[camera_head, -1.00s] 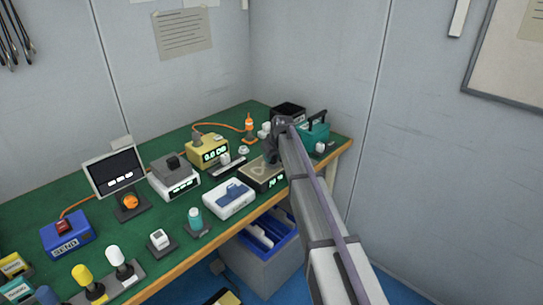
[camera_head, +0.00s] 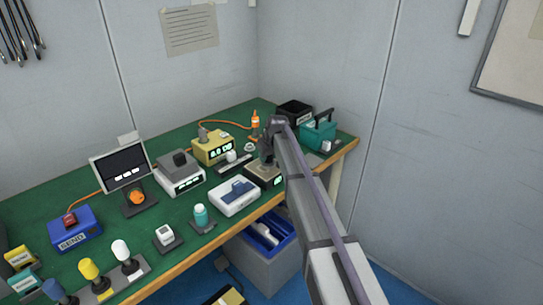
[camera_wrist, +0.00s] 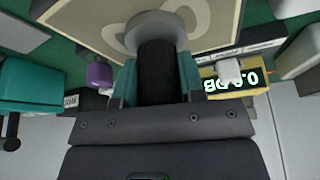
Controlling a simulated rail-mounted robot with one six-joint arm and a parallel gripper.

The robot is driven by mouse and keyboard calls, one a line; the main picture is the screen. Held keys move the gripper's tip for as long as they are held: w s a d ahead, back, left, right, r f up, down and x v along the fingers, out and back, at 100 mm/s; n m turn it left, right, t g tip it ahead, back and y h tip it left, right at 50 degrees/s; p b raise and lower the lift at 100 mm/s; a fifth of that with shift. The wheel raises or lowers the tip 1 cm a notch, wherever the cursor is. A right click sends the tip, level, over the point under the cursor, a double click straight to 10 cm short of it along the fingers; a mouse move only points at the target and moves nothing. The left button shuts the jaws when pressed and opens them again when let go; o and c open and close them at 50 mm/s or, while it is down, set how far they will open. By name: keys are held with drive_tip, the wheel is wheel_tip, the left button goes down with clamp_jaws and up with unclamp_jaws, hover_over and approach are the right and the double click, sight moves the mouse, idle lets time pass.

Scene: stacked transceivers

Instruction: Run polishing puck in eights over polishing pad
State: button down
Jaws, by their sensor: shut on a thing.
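The polishing pad (camera_head: 260,178) is a beige square top on a dark box with a lit green display, near the bench's front edge. It fills the upper part of the wrist view (camera_wrist: 90,22). My gripper (camera_head: 266,153) is over the pad. In the wrist view its teal fingers (camera_wrist: 157,85) are shut on the black handle of the polishing puck (camera_wrist: 150,34). The puck's round grey base is at the pad face, and it looks upright there. I cannot tell for sure whether it touches. In the head view my gripper and arm hide most of the puck.
A yellow box (camera_head: 212,148) with a lit display stands behind the pad. A blue-and-white box (camera_head: 233,197) is to its left. A teal case (camera_head: 318,132) and a black bin (camera_head: 294,112) stand to the right. Several other devices crowd the green bench.

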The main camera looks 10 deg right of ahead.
drive_tip(key=shift+w+a, duration=0.15)
drive_tip(key=shift+a, duration=0.55)
drive_tip(key=shift+w+a, duration=0.1)
drive_tip(key=shift+a, duration=0.55)
drive_tip(key=shift+s+a+r, duration=0.1)
drive_tip(key=shift+s+a, duration=0.3)
drive_tip(key=shift+a, duration=0.3)
drive_tip(key=shift+d, duration=0.1)
drive_tip(key=shift+s+d, duration=0.2)
drive_tip(key=shift+s, duration=0.35)
drive_tip(key=shift+s+d, duration=0.15)
drive_tip(key=shift+s, duration=0.35)
